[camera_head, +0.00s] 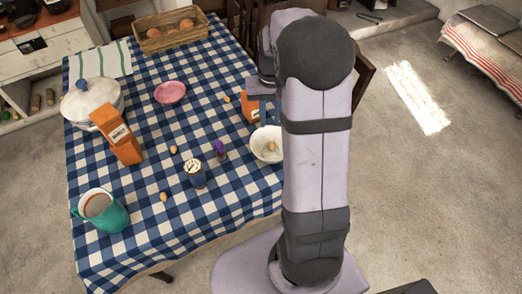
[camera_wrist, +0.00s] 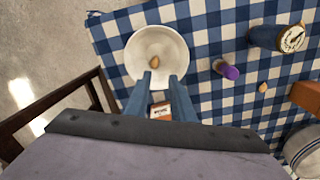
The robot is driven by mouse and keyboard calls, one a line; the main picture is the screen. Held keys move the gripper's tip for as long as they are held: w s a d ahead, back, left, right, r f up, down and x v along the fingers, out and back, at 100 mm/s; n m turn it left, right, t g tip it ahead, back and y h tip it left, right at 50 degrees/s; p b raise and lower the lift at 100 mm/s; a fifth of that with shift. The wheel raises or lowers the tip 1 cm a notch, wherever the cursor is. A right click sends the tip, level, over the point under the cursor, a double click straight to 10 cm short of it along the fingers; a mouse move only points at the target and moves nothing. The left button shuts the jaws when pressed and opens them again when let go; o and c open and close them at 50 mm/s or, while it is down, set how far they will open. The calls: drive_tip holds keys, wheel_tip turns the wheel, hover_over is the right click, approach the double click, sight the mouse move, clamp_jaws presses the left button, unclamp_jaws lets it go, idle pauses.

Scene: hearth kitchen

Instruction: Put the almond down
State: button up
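A small tan almond (camera_head: 271,146) lies inside a white bowl (camera_head: 257,152) on the checked table. In the wrist view the almond (camera_wrist: 154,62) rests on the inner surface of the bowl (camera_wrist: 135,47), just beyond my fingertips. My gripper (camera_wrist: 159,78) is over the near rim of the bowl, with its two blue fingers apart and nothing visible between the tips. In the head view my arm hides part of the bowl's surroundings. Other almonds lie loose on the cloth, one near the middle (camera_head: 173,150) and one nearer the front (camera_head: 163,196).
A purple-topped item (camera_head: 219,149) and a dark jar (camera_head: 195,174) stand left of the bowl. An orange box (camera_head: 249,107) stands behind it. A teal mug (camera_head: 104,211), leaning orange carton (camera_head: 118,134), white pot (camera_head: 82,98), pink plate (camera_head: 170,92) and basket (camera_head: 148,42) are farther off.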

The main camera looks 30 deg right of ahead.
drive_tip(key=s+a+f+n, duration=0.1)
drive_tip(key=s+a+n, duration=0.3)
drive_tip(key=s+a, duration=1)
drive_tip(key=s, duration=0.3)
drive_tip(key=shift+s, duration=0.25)
drive_tip(key=shift+r, duration=0.1)
drive_tip(key=shift+r+p, duration=0.35)
drive_tip(key=shift+p, duration=0.05)
drive_tip(key=o, duration=0.4)
drive_tip(key=shift+f, duration=0.1)
